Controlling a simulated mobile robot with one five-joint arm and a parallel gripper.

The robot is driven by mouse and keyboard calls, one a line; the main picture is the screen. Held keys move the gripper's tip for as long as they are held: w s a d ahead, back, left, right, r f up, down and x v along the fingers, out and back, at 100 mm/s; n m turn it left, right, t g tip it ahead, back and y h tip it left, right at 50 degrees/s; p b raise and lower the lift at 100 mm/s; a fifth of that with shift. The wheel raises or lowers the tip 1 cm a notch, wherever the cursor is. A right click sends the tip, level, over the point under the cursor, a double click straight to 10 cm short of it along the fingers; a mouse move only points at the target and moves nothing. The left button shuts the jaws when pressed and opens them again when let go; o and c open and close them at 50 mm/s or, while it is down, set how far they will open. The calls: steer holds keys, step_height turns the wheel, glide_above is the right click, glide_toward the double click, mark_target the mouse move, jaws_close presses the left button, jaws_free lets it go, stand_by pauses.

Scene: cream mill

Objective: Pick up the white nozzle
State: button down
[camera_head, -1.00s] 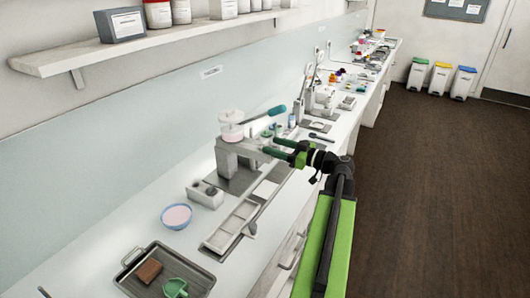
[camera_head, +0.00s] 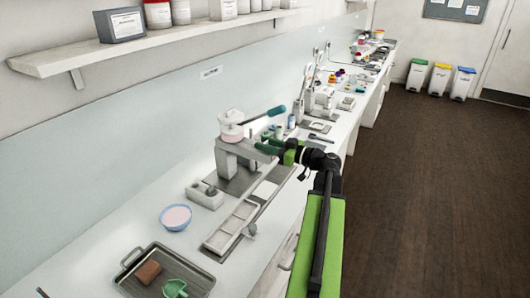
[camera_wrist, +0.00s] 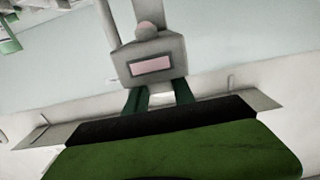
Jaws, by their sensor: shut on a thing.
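My gripper (camera_head: 268,145) reaches in from the right, its green fingers close to the front of the grey and white mill (camera_head: 230,146). In the wrist view my gripper (camera_wrist: 160,97) has its two green fingers a little apart, with a small pale patch between them. I take this patch to be the white nozzle (camera_wrist: 160,95), mostly hidden. A grey block with a pink window (camera_wrist: 151,65), seemingly part of the mill, stands just beyond the fingertips. I cannot tell whether the nozzle touches the mill.
A compartmented tray (camera_head: 232,228) lies in front of the mill, and a bowl of pink cream (camera_head: 175,217) stands to its left. A dark tray (camera_head: 197,268) with a brown block (camera_head: 148,271) and a green scoop (camera_head: 175,289) is nearer. More tools stand farther along the counter.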

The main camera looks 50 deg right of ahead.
steer(key=shift+r, duration=0.1)
step_height(320, 180, up, 10)
steer(key=p, duration=1)
